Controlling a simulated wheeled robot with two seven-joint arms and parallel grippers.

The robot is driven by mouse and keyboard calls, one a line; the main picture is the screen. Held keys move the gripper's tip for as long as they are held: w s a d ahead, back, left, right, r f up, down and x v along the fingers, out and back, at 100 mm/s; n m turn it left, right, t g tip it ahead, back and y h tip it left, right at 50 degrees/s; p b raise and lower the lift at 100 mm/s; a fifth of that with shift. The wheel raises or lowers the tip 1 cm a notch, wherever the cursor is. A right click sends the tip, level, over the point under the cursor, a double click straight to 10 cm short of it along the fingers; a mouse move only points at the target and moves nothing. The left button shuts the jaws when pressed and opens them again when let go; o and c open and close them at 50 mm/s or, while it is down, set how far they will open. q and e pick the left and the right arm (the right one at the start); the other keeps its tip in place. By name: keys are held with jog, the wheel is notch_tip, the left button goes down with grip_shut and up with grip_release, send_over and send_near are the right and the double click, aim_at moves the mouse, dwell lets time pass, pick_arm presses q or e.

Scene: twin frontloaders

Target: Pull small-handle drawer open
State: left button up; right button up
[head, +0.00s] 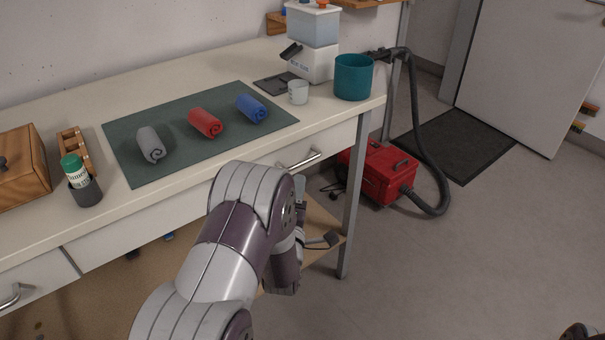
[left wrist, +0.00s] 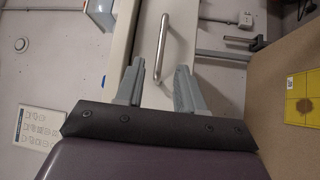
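The drawer under the right part of the workbench has a front (head: 335,143) with a silver bar handle (head: 300,160). The drawer looks shut. In the left wrist view the handle (left wrist: 162,42) lies just ahead of my left gripper (left wrist: 158,82), roughly in line with the gap between its two grey fingers. The fingers are apart and nothing is held between them. In the head view my left forearm and wrist hide most of this gripper, just below the handle. Another drawer handle (head: 12,296) shows at the lower left. My right gripper is not in view.
On the bench, a green mat (head: 190,170) holds grey, red and blue rolls. A teal pot (head: 353,77), white cup (head: 298,92) and dispenser (head: 313,40) stand near the right end. A red vacuum (head: 385,175) sits right of the bench leg. Floor in front is clear.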

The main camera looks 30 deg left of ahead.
aim_at(302, 168)
pick_arm(q)
jog(key=f+x, duration=0.1)
jog(key=x, duration=0.7)
jog(key=shift+r+b, duration=0.35)
jog(key=shift+r, duration=0.05)
grip_shut()
